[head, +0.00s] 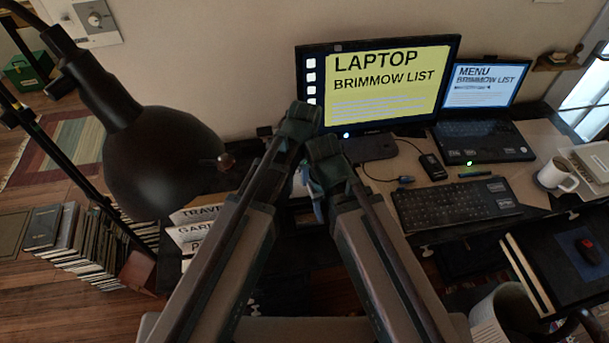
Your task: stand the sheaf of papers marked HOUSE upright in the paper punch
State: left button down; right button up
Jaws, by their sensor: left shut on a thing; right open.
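My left gripper (301,122) is the higher one, in front of the wall left of the monitor. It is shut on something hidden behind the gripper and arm. My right gripper (325,165) is open, just below and right of it. A small pale blue and white patch shows between the arms, and I cannot tell what it is. Sheaves marked TRAVEL (199,213) and GAR… (188,234) stand at the desk's left, partly behind my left arm. A third sheaf's label there is unreadable. I see no HOUSE mark and cannot make out the paper punch.
A large black lamp (165,160) hangs at the left, close to the sheaves. A monitor (385,85), a laptop (485,140), a keyboard (455,203) and a white mug (556,177) fill the desk's right. Books (90,245) stand on the floor at the left.

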aim_at(304, 192)
pick_arm(q)
jog(key=shift+f+b, duration=2.25)
jog(key=shift+f, duration=0.3)
jog(key=c, duration=0.9)
grip_release()
jog(key=shift+r, duration=0.2)
notch_tip(304, 192, up, 12)
jog(key=p, duration=1.2)
jog(key=shift+f, duration=0.1)
jog(key=shift+s+f, duration=0.1)
